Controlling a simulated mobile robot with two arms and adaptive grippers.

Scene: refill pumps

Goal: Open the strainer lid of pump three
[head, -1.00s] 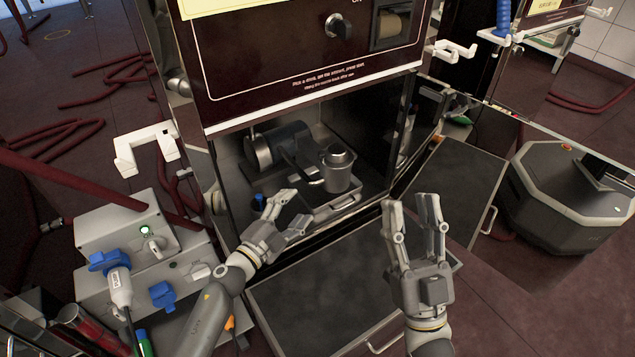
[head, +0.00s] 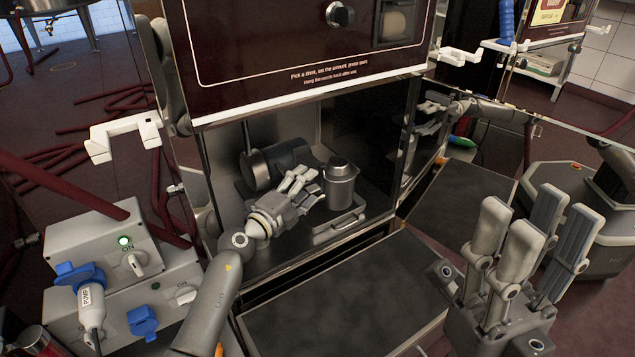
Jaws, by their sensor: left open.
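The pump (head: 284,160) is a grey motor lying inside the open cabinet, partly hidden behind my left gripper. The strainer (head: 340,188) is a metal pot standing upright at its right, with its lid (head: 339,166) on top. My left gripper (head: 304,178) is inside the cabinet with its fingers open, just left of the strainer. I see no clear contact between them. My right gripper (head: 525,230) is raised at the right front, fingers pointing up and apart, empty.
The lowered cabinet door (head: 340,295) lies flat in front. A grey switch box (head: 97,245) with a green light and a blue-capped plug (head: 92,305) stands at left. White hooks (head: 125,135) stick out beside the cabinet. A dark machine (head: 575,185) stands at right.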

